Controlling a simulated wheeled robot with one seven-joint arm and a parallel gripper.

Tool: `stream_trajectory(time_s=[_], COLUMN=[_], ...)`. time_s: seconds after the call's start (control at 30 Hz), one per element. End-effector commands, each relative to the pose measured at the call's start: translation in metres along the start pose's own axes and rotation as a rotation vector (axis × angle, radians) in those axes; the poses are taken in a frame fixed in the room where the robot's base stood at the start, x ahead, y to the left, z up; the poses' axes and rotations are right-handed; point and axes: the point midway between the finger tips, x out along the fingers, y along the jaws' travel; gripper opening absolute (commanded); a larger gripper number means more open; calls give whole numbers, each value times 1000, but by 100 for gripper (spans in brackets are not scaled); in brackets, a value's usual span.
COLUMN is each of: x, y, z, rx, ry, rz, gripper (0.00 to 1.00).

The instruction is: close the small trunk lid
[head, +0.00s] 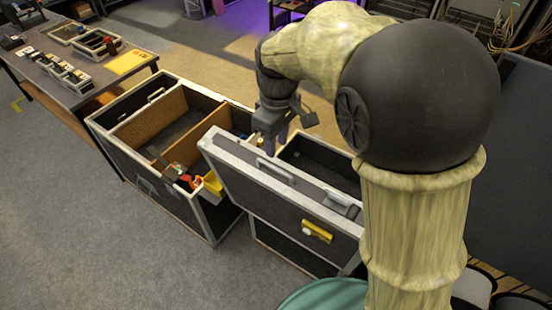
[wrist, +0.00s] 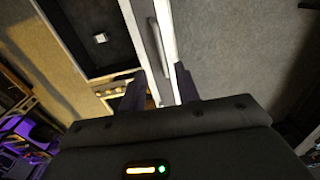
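The small trunk (head: 285,245) stands right of centre in the head view, with its dark interior (head: 318,165) showing behind the lid. Its lid (head: 262,190) is open, raised and tilted on the near side, with pale metal edges, grey handles and a yellow latch (head: 317,231). My gripper (head: 276,148) points down just behind the lid's upper edge. In the wrist view, the two fingers of my gripper (wrist: 162,90) are apart, with the lid's metal edge (wrist: 168,45) running between them. Whether either finger touches the lid cannot be told.
A larger open trunk (head: 128,100) with brown dividers and tools stands to the left. A yellow bin (head: 212,184) sits at its near side. A workbench (head: 58,88) with trays is at the far left. Carpet (head: 80,230) is clear at the front left. A teal round object (head: 325,295) is in front.

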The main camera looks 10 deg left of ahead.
Motion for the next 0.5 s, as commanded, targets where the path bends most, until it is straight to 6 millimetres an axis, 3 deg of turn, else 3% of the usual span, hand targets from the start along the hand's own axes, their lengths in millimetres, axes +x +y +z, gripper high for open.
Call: stream_trajectory(time_s=[0.3, 0.5], x=[54, 70], y=[-3, -2], z=[-1, -1], rx=[-7, -4], ry=[-4, -1], rz=[-2, 1], gripper=[32, 32])
